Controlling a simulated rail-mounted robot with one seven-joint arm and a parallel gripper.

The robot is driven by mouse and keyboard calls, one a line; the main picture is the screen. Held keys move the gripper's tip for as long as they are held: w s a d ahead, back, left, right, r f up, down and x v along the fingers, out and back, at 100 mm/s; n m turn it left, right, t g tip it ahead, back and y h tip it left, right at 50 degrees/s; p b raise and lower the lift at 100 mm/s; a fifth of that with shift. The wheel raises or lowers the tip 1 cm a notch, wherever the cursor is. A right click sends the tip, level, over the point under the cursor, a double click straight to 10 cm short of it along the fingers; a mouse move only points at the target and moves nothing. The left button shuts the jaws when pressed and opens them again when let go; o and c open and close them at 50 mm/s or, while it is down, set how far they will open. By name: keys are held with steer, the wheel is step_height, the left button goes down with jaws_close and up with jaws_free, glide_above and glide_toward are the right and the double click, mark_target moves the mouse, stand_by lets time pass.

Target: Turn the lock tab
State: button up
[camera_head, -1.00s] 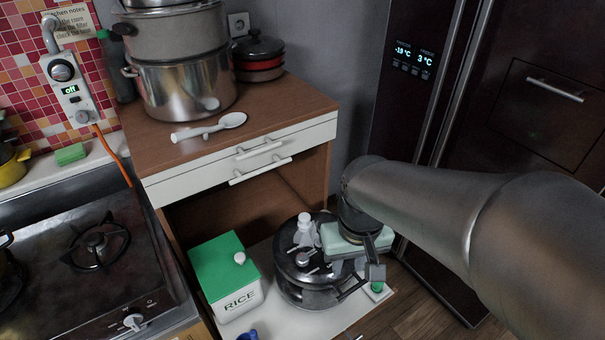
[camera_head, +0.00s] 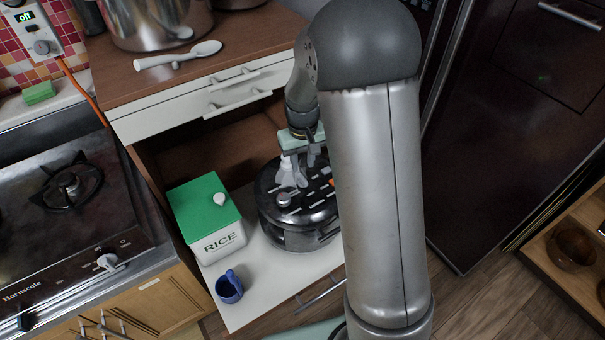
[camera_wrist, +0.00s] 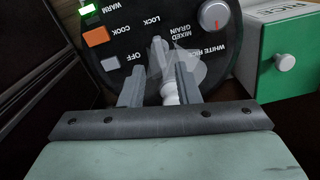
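The rice cooker (camera_head: 296,232) stands on the low pull-out shelf, its dark top panel facing up. In the wrist view its panel (camera_wrist: 115,60) shows WARM, COOK, OFF, LOCK, MIXED GRAIN and WHITE RICE labels. A pale upright piece (camera_wrist: 169,92) stands below the LOCK label, with translucent pale shapes around its upper part; I cannot tell whether it is the lock tab. My gripper (camera_wrist: 160,84) is open over the panel, a finger on each side of this piece. A gap shows at the left finger; contact at the right finger is unclear. The head view partly hides the fingers.
A white RICE box (camera_head: 222,243) with a green lid stands left of the cooker. A blue cup (camera_head: 229,288) is in front of it. The counter and drawer (camera_head: 205,101) overhang behind. A dark fridge (camera_head: 500,150) stands at right.

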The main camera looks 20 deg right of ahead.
mark_target(303, 178)
step_height(303, 178, down, 5)
steer(key=b, duration=0.3)
steer(key=shift+f, duration=0.15)
steer(key=shift+r, duration=0.2)
steer(key=shift+f, duration=0.15)
jaws_close()
